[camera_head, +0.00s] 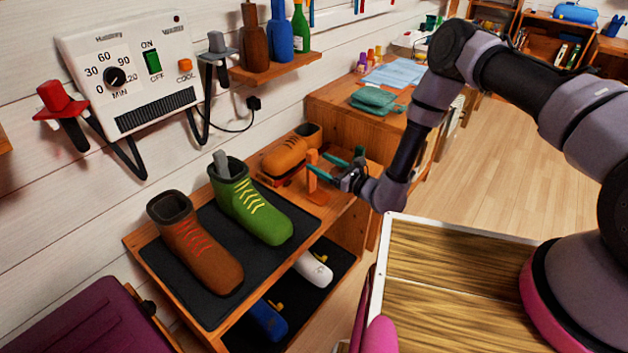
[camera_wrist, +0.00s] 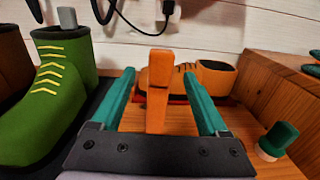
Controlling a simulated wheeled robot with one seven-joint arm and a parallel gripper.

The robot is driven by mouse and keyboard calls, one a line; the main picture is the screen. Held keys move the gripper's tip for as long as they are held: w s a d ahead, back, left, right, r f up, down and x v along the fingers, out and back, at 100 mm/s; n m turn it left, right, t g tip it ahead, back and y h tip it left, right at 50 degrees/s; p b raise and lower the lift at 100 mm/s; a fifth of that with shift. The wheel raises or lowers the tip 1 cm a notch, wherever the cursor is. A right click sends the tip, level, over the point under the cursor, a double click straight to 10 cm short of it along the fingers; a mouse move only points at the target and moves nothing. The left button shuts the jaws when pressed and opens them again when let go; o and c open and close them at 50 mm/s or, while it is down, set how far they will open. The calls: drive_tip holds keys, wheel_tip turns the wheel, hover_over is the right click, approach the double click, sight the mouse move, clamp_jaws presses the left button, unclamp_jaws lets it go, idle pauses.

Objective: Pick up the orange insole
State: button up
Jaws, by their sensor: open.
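An upright orange piece (camera_head: 313,172), which looks like the orange insole, stands on the wooden bench top beside the orange shoe. In the wrist view the orange piece (camera_wrist: 158,92) rises between the two teal fingers, with a gap on each side. My gripper (camera_head: 329,166) is open around it and holds nothing; in the wrist view my gripper (camera_wrist: 160,78) shows both fingers apart. The orange shoe (camera_head: 285,155) lies behind the piece, with something red under it.
A green boot (camera_head: 252,205) and a brown boot (camera_head: 200,250) stand on a dark mat to the left. White (camera_head: 313,269) and blue (camera_head: 266,320) items lie on the lower shelf. A small green-topped object (camera_wrist: 277,140) stands right of my gripper. A wall-mounted control box (camera_head: 130,75) hangs above.

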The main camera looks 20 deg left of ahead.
sight(315, 159)
drive_tip(key=x, duration=0.3)
drive_tip(key=shift+w+a, duration=0.1)
drive_tip(key=shift+c, duration=0.3)
clamp_jaws()
drive_tip(key=shift+r, duration=0.1)
